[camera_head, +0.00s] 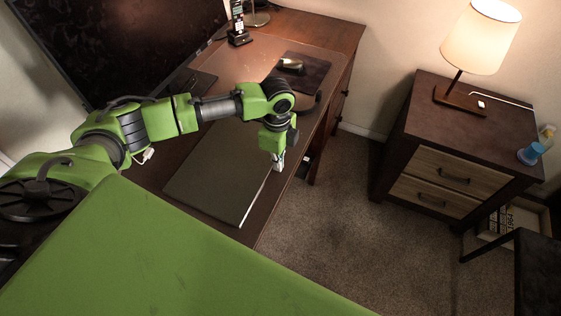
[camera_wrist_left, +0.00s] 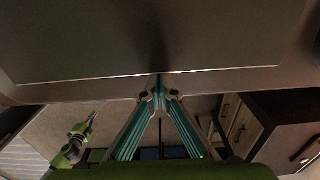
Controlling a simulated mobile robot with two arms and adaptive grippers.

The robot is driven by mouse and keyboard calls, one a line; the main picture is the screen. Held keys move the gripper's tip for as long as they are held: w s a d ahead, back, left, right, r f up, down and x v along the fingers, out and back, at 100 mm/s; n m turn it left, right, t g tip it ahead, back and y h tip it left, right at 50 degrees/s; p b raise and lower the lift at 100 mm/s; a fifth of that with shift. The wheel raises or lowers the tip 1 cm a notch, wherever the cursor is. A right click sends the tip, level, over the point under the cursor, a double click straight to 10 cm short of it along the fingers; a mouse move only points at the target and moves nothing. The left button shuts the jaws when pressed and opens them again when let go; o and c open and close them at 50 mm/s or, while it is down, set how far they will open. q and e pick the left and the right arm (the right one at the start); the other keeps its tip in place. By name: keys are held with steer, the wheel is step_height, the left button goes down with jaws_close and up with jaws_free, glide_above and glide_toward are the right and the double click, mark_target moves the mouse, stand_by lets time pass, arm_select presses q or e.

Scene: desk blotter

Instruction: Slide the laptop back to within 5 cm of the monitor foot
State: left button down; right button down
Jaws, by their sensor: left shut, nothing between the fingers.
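The closed dark laptop (camera_head: 212,172) lies flat on the desk, angled, with a thin light front edge. Its near-side surface fills the top of the left wrist view (camera_wrist_left: 150,40). The monitor (camera_head: 115,40) stands at the back left; its dark foot (camera_head: 200,82) is partly hidden behind my left arm. Desk surface separates foot and laptop, but my arm covers part of this gap. My left gripper (camera_head: 277,163) is shut and empty, pointing down at the laptop's front edge. Its fingertips (camera_wrist_left: 159,84) meet close to that edge; contact is unclear. A small green arm, probably my right, shows in the left wrist view.
A mouse (camera_head: 290,65) lies on a dark pad (camera_head: 302,76) beyond my left gripper. A phone on a stand (camera_head: 239,28) is at the back. A nightstand (camera_head: 460,140) with a lamp (camera_head: 478,40) stands right, across open carpet (camera_head: 330,225).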

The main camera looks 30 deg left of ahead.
mark_target(244, 151)
arm_select(q)
steer(key=a+p, duration=0.1)
steer(key=a, duration=0.2)
steer(key=a+p, duration=0.1)
steer(key=a, duration=0.3)
steer(key=a+p, duration=0.1)
steer(key=a, duration=0.3)
steer(key=shift+s, duration=0.4)
steer(key=shift+w, duration=0.1)
